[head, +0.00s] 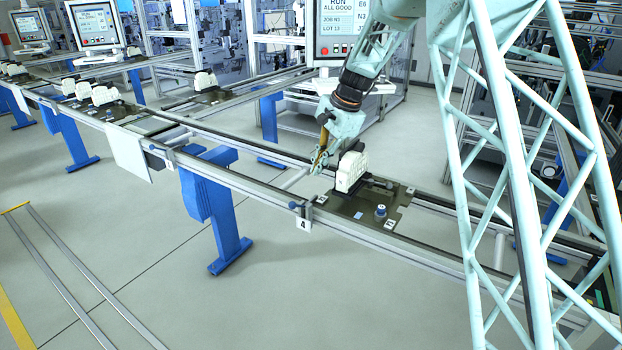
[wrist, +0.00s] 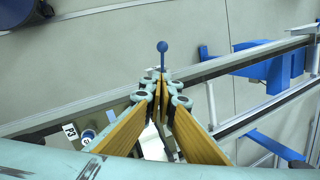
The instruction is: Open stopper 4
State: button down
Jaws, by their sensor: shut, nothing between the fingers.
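Stopper 4 (head: 300,211) is a small grey block on the near rail of the line, with a "4" label below it, at the left end of a dark pallet (head: 352,204). A blue ball-ended lever (wrist: 162,48) shows in the wrist view, just beyond my fingertips and in line with them; whether they touch it I cannot tell. My gripper (head: 318,168) points down above the line, just left of the white part on the pallet. In the wrist view my gripper (wrist: 164,82) has its fingertips together, with nothing between them.
The white block-like part (head: 351,170) stands on the pallet close to my gripper. A small blue-topped peg (head: 380,210) stands on the pallet's near side. The rail left of stopper 4 is clear up to a white panel (head: 128,151). Other pallets stand farther left.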

jog(key=s+a+x, duration=0.1)
jog(key=a+x, duration=0.1)
jog(key=x, duration=1)
jog(key=shift+s+a+b, duration=0.25)
jog(key=shift+s+b, duration=0.05)
jog(key=shift+b, duration=0.05)
